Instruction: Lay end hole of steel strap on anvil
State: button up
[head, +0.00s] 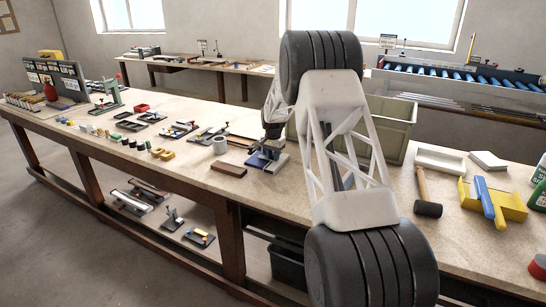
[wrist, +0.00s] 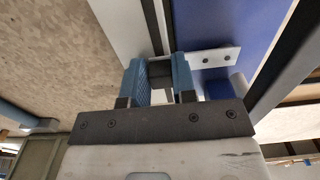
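My gripper (wrist: 159,80) shows in the wrist view with two blue fingers apart; a dark and grey shape lies in the gap, and I cannot tell whether they grip it. In the head view my gripper (head: 272,132) is just above a blue and grey fixture (head: 268,160); the strap is not clear there.
The workbench (head: 190,183) holds a brown block (head: 228,170) and a pale cylinder (head: 220,145) left of the fixture. A green bin (head: 390,125) stands behind my arm. A mallet (head: 427,207) and a yellow block (head: 510,205) lie to the right.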

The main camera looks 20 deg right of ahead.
jog(key=o, duration=0.5)
jog(key=shift+r, duration=3.95)
